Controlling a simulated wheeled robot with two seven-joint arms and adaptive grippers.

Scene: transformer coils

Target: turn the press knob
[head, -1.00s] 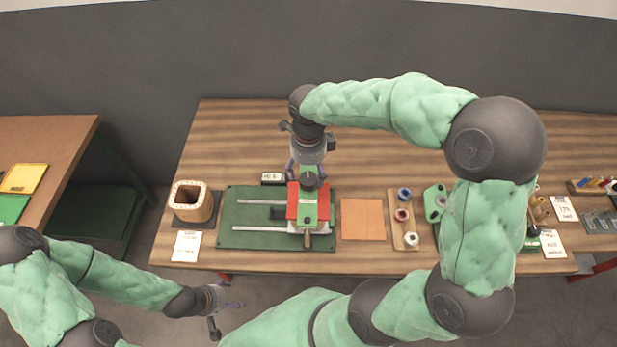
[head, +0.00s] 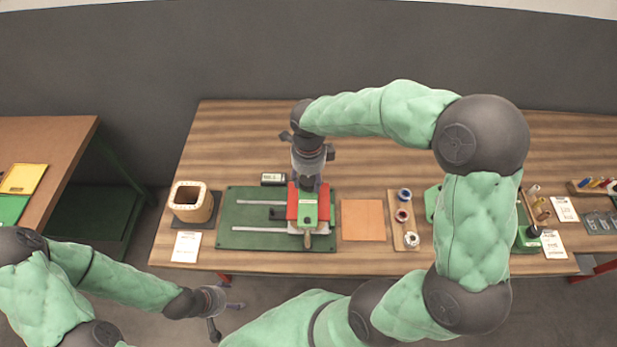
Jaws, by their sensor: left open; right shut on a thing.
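The press stands on a green baseplate (head: 262,241) with two pale rails. Its red block (head: 292,203) has a green top (head: 308,212) and a short handle (head: 307,240) pointing to the table's front. My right gripper (head: 309,184) reaches in from behind and above and is shut at the rear of the green top, where the dark press knob is. The fingers and the wrist hide the knob, so its angle cannot be seen. My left gripper (head: 232,305) is open and empty, in front of the table and below its edge.
A cream square coil form (head: 192,201) stands left of the press. A small dark box with a label (head: 273,179) lies behind it. An orange mat (head: 363,220) and a wooden tray with spools (head: 397,230) lie to the right. My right arm spans the table's right half.

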